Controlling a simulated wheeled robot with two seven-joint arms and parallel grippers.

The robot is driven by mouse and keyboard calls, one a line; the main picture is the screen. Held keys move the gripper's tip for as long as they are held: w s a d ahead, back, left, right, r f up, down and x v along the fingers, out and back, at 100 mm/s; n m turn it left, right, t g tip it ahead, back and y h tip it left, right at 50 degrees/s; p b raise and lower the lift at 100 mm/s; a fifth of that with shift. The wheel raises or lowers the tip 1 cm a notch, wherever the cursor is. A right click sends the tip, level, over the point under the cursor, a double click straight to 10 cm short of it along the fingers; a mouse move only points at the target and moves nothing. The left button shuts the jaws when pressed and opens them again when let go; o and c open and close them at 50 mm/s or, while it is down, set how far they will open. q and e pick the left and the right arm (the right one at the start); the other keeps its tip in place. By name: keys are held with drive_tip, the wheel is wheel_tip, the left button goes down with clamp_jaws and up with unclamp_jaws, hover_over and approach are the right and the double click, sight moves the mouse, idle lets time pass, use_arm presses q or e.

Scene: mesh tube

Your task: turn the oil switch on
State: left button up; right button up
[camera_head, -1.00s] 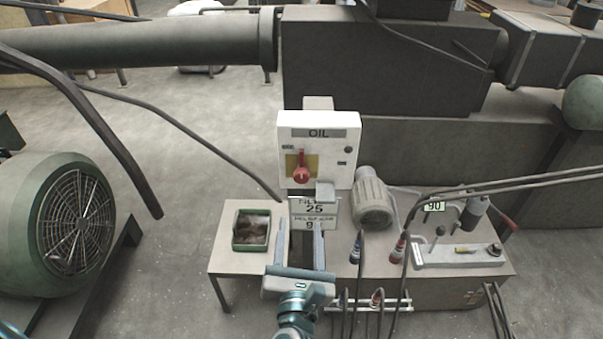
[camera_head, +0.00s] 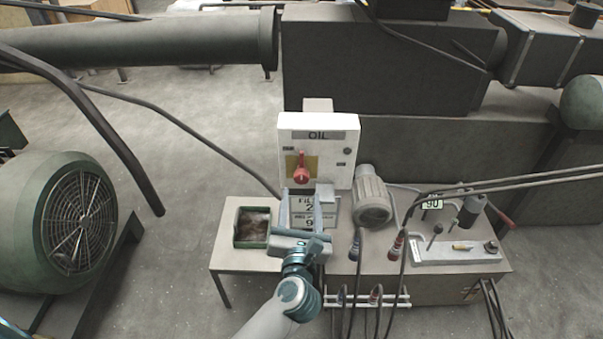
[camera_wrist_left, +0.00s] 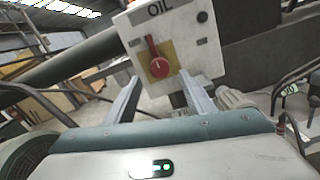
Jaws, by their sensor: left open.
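The white oil switch box (camera_head: 340,125) stands upright at the middle of the head view, labelled OIL. Its red rotary switch (camera_head: 301,172) sits on a yellow plate, and its handle points up. In the left wrist view the red switch (camera_wrist_left: 158,66) shows between the two fingers, beyond their tips. My left gripper (camera_head: 304,193) is open and empty, just below and in front of the switch, apart from it as far as I can tell. The left gripper (camera_wrist_left: 157,82) also shows in the left wrist view. My right gripper is not in view.
A green tray (camera_head: 250,244) lies on the small table to the left. A grey motor (camera_head: 371,200) and a panel with levers (camera_head: 458,252) are to the right. Cables (camera_head: 402,272) run down the front right.

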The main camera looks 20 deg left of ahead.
sight(301, 181)
use_arm(q)
drive_tip(key=p+x, duration=0.1)
drive_tip(key=x, duration=0.7)
drive_tip(key=shift+w+a+p, duration=0.1)
drive_tip(key=shift+w+p, duration=0.1)
drive_tip(key=shift+p, duration=0.2)
drive_tip(key=c, duration=1.1)
